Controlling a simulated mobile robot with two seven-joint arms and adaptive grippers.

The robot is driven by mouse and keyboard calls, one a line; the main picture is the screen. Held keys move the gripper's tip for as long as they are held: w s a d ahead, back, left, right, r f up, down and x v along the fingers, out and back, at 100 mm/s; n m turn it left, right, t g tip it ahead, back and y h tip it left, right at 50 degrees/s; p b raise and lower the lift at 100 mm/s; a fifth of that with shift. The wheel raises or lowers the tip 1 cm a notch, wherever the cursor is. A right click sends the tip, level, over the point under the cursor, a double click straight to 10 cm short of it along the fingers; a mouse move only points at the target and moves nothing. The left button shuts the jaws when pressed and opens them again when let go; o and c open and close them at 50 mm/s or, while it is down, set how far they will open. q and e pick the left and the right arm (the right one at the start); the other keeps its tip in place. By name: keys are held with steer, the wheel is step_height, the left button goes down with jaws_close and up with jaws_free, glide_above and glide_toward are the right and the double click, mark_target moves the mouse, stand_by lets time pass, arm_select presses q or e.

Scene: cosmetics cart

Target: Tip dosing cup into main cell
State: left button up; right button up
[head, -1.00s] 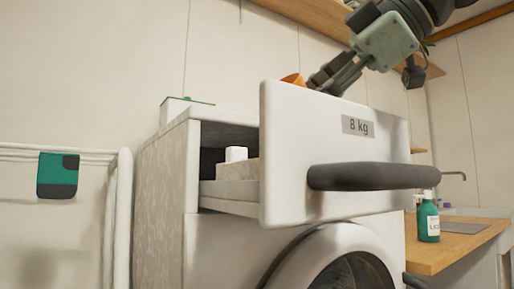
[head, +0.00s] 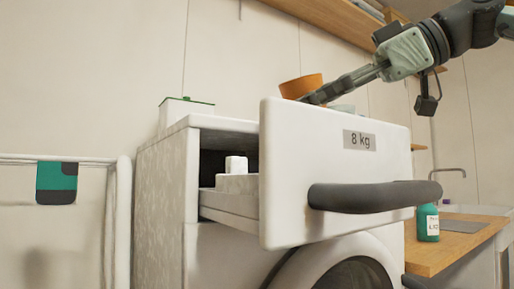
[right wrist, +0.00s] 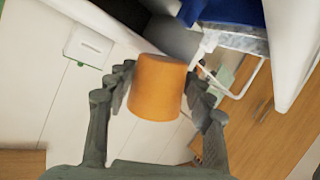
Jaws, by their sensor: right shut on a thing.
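The orange dosing cup (head: 303,86) is above the open drawer (head: 228,205), just behind the top edge of its white front (head: 300,150) marked "8 kg". My right gripper (head: 314,97) is shut on the cup, which looks slightly tilted. In the right wrist view the cup (right wrist: 157,88) sits between the two fingers. The main cell inside the drawer cannot be made out; the drawer front hides most of the inside. A small white block-like part (head: 236,164) shows at the drawer's left. My left gripper is not in view.
The drawer's dark handle (head: 372,197) juts out in front. A white box with a green lid (head: 186,109) stands on the washing machine (head: 160,180). A green bottle (head: 428,223) stands on the wooden counter (head: 455,245) at right. A rail with a green cloth (head: 57,182) is at left.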

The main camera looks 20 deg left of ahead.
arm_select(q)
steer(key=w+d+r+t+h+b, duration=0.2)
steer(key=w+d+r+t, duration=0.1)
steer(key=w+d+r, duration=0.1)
arm_select(e)
steer(key=f, duration=0.1)
steer(key=m, duration=0.1)
steer(key=w+f+y, duration=0.1)
steer(key=shift+w+d+f+g, duration=0.1)
steer(key=shift+d+f+g, duration=0.2)
steer(key=shift+d, duration=0.1)
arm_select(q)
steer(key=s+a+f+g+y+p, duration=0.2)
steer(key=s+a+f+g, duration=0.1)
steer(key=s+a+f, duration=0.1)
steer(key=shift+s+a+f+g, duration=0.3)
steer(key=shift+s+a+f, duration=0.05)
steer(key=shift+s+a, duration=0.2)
arm_select(e)
steer(key=shift+w+d+r+m+y, duration=0.3)
steer(key=shift+w+r+m+y, duration=0.25)
steer(key=shift+m, duration=0.35)
